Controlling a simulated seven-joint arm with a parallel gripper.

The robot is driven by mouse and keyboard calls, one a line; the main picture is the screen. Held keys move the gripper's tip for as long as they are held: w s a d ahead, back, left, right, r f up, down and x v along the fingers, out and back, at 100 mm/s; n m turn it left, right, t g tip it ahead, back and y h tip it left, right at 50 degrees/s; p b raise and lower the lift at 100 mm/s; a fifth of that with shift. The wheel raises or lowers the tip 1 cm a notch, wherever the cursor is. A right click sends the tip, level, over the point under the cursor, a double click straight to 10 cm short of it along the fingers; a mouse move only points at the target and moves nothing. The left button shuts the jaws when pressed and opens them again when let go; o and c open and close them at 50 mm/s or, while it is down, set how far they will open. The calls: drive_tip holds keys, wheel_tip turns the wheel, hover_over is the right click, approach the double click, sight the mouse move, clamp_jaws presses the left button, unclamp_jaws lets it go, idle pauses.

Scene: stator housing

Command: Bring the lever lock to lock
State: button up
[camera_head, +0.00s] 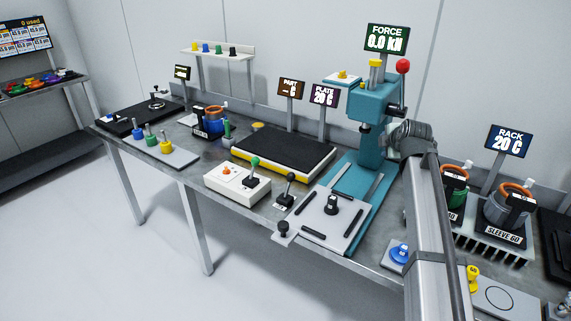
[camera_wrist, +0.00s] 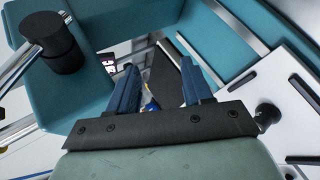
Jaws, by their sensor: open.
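No part is labelled as the lever lock, so I cannot tell which one it is. A black-knobbed lever (camera_head: 288,188) stands on a small dark base left of the press's sliding plate (camera_head: 318,222). A green-knobbed lever (camera_head: 254,167) stands on a white box (camera_head: 232,187). A black knob (camera_head: 283,228) sits at the plate's front left corner. My gripper (camera_wrist: 158,85) is open, with two blue fingers apart and nothing seen held. It is close to the teal press (camera_head: 372,105). In the head view my wrist is right of the press and the fingertips cannot be made out.
The press has a red ball handle (camera_head: 403,66). In the wrist view its teal body (camera_wrist: 110,20) fills much of the left and top, close to the fingers. A black upright knob (camera_head: 332,204) stands on the plate. A dark heating plate (camera_head: 283,149) lies behind the levers.

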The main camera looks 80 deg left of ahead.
drive_tip(key=s+a+f+n+h, duration=0.1)
drive_tip(key=s+a+f+n, duration=0.2)
drive_tip(key=s, duration=0.4)
drive_tip(key=s+a+f+n+h, duration=0.2)
drive_tip(key=s+a, duration=0.1)
drive_tip(key=s, duration=0.5)
drive_tip(key=n+t+h, duration=0.2)
drive_tip(key=n+t, duration=0.1)
drive_tip(key=n, duration=0.3)
approach(291, 173)
drive_tip(key=shift+x, duration=4.45)
drive_tip(key=shift+w+a+f, duration=0.1)
drive_tip(key=shift+f, duration=0.15)
